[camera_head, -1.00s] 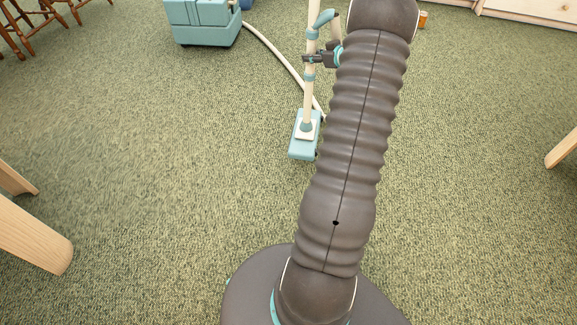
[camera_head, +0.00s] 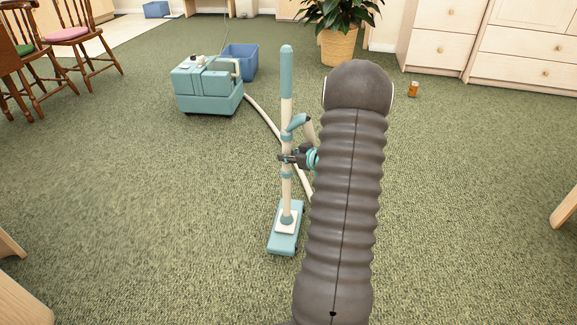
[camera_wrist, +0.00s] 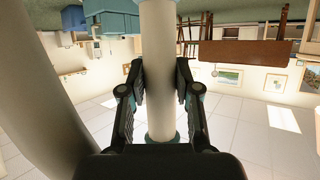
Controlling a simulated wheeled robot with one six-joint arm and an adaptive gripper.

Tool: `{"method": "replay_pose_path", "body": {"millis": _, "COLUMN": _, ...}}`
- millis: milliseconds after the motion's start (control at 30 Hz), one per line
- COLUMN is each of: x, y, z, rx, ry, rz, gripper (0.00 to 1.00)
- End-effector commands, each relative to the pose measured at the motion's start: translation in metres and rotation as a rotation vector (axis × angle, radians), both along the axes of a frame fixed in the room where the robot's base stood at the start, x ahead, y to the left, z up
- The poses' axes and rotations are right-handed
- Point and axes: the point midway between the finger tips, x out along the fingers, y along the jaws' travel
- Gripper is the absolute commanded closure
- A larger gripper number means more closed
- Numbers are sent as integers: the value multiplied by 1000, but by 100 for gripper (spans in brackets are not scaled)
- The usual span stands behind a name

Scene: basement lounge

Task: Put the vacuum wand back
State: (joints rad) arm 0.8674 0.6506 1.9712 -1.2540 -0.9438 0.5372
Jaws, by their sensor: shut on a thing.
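The vacuum wand (camera_head: 287,180) stands upright on the green carpet, with a teal top grip, a cream tube and a flat teal floor head (camera_head: 284,240). My gripper (camera_head: 286,158) is shut around the cream tube at about mid-height, below the side handle. In the wrist view the tube (camera_wrist: 160,70) passes between the two black fingers of my gripper (camera_wrist: 160,85). The teal vacuum body (camera_head: 208,88) stands at the upper left. A cream hose (camera_head: 264,120) runs from it towards the wand, and its lower part goes behind my arm.
A blue bin (camera_head: 240,60) stands just behind the vacuum body. A potted plant (camera_head: 338,45) stands at the back. Wooden chairs (camera_head: 75,35) are at the upper left, drawers (camera_head: 500,45) at the upper right. A small orange object (camera_head: 413,89) lies on the carpet. Carpet left of the wand is clear.

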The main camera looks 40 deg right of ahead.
Motion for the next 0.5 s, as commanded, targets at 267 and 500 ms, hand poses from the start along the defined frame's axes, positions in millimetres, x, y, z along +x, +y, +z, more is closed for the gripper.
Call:
{"method": "replay_pose_path", "body": {"millis": 267, "x": 0, "y": 0, "z": -24, "rx": 0, "ry": -2, "rz": 0, "gripper": 100}}
{"method": "replay_pose_path", "body": {"millis": 500, "x": 1, "y": -1, "z": -38, "rx": -3, "ry": -4, "rz": -1, "gripper": 100}}
